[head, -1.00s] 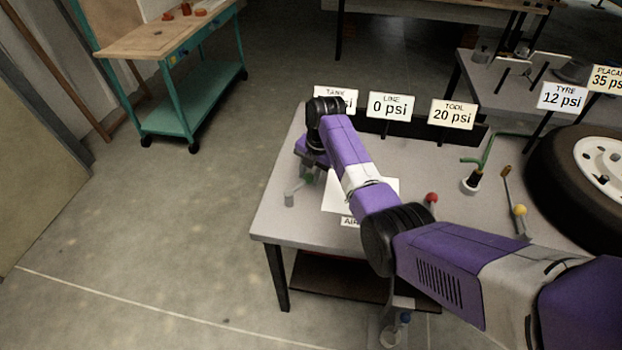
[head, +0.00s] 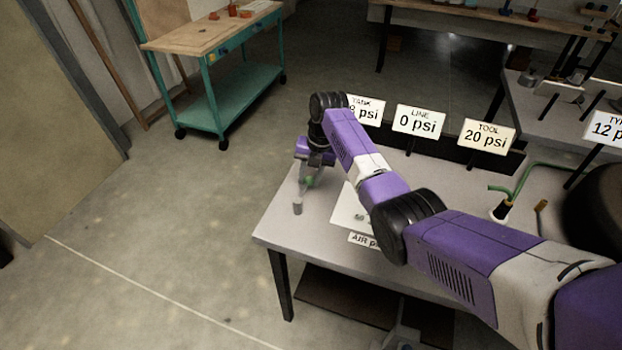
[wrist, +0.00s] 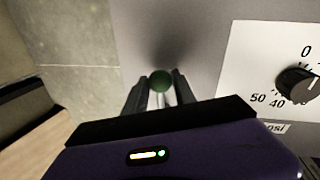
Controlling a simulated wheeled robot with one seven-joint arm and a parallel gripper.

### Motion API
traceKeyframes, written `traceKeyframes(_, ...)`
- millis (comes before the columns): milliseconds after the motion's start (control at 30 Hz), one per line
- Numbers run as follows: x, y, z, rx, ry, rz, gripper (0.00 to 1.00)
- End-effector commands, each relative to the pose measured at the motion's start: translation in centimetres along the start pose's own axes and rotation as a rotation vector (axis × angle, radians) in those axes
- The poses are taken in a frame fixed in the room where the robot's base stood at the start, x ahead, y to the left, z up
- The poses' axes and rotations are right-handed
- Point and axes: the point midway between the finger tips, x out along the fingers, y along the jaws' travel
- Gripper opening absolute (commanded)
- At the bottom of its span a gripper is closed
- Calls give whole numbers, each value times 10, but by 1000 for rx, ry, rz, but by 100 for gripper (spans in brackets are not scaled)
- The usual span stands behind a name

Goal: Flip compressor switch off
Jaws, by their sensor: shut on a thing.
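The compressor switch appears to be the short lever with a green ball knob (wrist: 160,80) in the wrist view, near the table's left edge. My gripper (wrist: 161,92) has one finger on each side of it and is shut on it. In the head view the green knob (head: 309,182) shows small under my gripper (head: 305,178), partly hidden by the fingers. A small grey cylinder (head: 297,208) stands just below it; I cannot tell whether it belongs to the switch.
A white panel (wrist: 250,75) with a black dial (wrist: 297,84) lies right of my gripper. Signs along the table's back include LINE 0 psi (head: 418,121) and TOOL 20 psi (head: 486,136); my arm partly covers the TANK sign (head: 365,109). Open floor lies left of the table (head: 325,190).

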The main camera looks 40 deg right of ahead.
Motion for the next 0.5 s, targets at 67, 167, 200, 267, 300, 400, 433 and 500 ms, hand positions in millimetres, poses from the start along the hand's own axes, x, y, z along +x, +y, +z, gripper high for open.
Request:
traceKeyframes(67, -1, 1, 1, -5, -4, 3, 0)
traceKeyframes(167, -1, 2, 1, -6, -4, 3, 0)
traceKeyframes(200, -1, 2, 1, -6, -4, 3, 0)
traceKeyframes(267, -1, 2, 1, -6, -4, 3, 0)
traceKeyframes(300, -1, 2, 1, -6, -4, 4, 0)
traceKeyframes(400, -1, 2, 1, -6, -4, 4, 42)
traceKeyframes(433, -1, 2, 1, -5, -4, 4, 48)
traceKeyframes(500, -1, 2, 1, -5, -3, 3, 53)
